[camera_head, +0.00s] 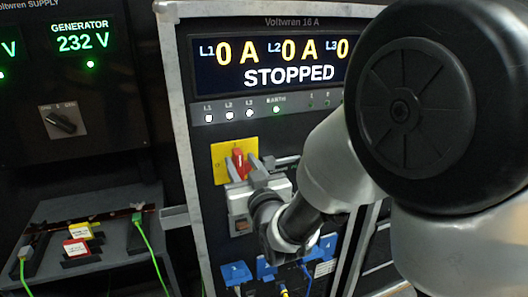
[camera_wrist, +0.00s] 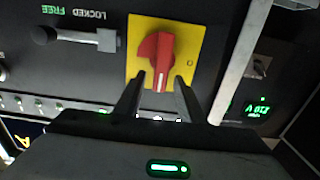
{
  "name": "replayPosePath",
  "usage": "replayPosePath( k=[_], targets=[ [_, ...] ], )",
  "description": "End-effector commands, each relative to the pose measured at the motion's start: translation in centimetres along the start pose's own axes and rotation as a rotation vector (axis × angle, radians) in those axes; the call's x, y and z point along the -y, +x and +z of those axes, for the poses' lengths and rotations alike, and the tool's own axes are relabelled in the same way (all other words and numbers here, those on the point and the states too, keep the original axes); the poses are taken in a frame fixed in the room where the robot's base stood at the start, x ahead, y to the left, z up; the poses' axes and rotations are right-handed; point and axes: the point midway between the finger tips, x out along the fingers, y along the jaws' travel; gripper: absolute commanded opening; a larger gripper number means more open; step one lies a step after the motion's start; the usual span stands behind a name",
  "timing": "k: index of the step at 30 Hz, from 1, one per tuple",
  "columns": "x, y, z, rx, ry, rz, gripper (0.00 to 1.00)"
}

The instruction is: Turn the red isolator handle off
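The red isolator handle (camera_head: 238,158) sits on a square yellow plate (camera_head: 219,152) on the front of the Voltwren 16 A cabinet, below its display. In the wrist view the red handle (camera_wrist: 156,56) points toward my gripper, and a small O mark shows at the right of the yellow plate (camera_wrist: 189,32). My gripper (camera_head: 243,163) is at the handle, its fingers apart on either side of it. In the wrist view my gripper (camera_wrist: 161,77) straddles the handle's near end, with gaps visible. Contact with the plate cannot be told.
The cabinet display (camera_head: 285,62) reads 0 A and STOPPED. A sliding bolt (camera_wrist: 75,38) marked LOCKED and FREE is beside the plate. Blue sockets (camera_head: 236,273) with cables lie below my gripper. A shelf (camera_head: 110,235) with tags and green cables is at left.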

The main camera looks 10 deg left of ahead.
Motion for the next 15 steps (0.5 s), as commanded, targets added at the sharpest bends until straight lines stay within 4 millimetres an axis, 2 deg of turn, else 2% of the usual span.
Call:
replayPosePath(
  k=[3, 11, 15],
  targets=[
    [0.00, 0.63, 0.04, 0.001, 0.000, 0.000, 0.36],
    [0.00, 0.74, 0.02, 0.001, 0.000, 0.000, 0.36],
    [0.01, 0.73, 0.01, 0.001, 0.000, 0.000, 0.16]
  ],
)
